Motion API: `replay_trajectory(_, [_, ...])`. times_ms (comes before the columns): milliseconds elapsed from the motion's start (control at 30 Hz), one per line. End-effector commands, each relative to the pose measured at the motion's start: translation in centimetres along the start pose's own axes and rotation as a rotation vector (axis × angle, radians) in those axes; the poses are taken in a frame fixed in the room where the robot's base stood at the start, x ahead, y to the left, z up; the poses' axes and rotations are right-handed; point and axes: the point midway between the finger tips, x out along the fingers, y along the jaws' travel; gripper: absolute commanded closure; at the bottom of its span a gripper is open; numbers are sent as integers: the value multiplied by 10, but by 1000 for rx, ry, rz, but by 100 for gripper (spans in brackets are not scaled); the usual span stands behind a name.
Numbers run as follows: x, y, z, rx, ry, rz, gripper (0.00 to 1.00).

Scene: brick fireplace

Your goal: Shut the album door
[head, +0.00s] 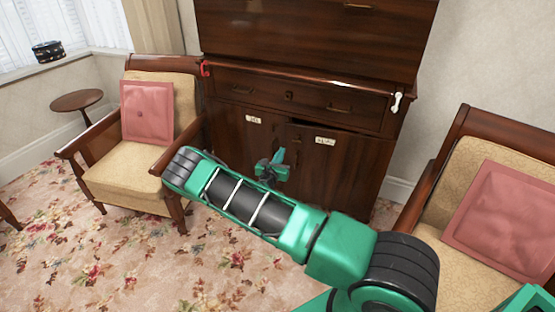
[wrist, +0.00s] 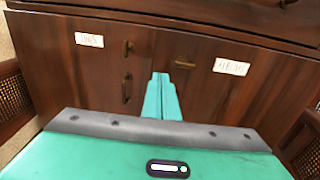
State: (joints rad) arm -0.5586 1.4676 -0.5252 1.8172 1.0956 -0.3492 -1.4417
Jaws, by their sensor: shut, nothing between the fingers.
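The dark wood cabinet has two lower doors with white labels, whose small lettering I cannot read surely. The right door (head: 345,172) seems to stand slightly ajar, with a dark gap along its top edge; it also shows in the wrist view (wrist: 255,95). The left door (head: 235,140) looks flush or nearly so; it is at left in the wrist view (wrist: 65,75). My gripper (head: 280,155) is shut and empty in front of the doors, near where they meet. In the wrist view its green fingertips (wrist: 161,77) point at the doors; contact cannot be told.
Cushioned armchairs stand on both sides, the left one (head: 130,175) and the right one (head: 480,190). A drawer (head: 265,92) with brass handles is above the doors. Open floral carpet (head: 130,265) lies in front. A small round table (head: 77,100) is by the window.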

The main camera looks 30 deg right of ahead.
Motion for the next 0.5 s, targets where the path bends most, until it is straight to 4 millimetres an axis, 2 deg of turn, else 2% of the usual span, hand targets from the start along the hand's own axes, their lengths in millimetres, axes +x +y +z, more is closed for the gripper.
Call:
replay_trajectory(100, [24,-2,0,2,-1,-3,100])
replay_trajectory(300, [59,-1,0,3,0,-3,100])
replay_trajectory(500, [80,0,0,2,0,-1,100])
